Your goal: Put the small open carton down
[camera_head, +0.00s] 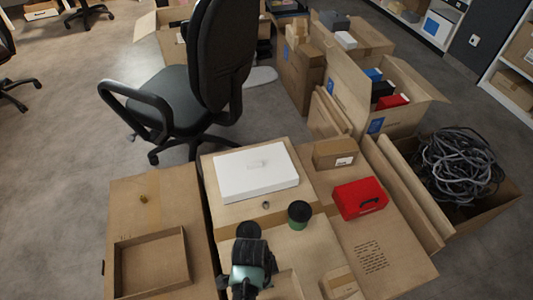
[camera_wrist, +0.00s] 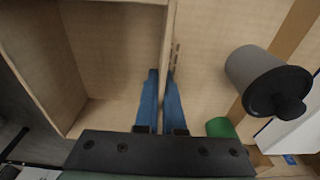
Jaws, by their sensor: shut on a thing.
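My gripper (camera_head: 248,270) is at the bottom middle of the head view, over the large front carton. In the wrist view its blue fingers (camera_wrist: 160,100) are shut on one wall of the small open carton (camera_wrist: 105,45), whose inside shows to the left. In the head view only a light tan part of this carton (camera_head: 287,287) shows beside my gripper at the bottom edge; the rest is hidden or cut off. I cannot tell whether its base touches the surface below.
A dark round container (camera_head: 248,231) and a green one (camera_head: 299,213) stand close by. Behind are a white box (camera_head: 256,172), a red case (camera_head: 360,198) and a small brown box (camera_head: 335,153). A shallow open tray (camera_head: 151,263) lies at left. An office chair (camera_head: 175,95) stands behind.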

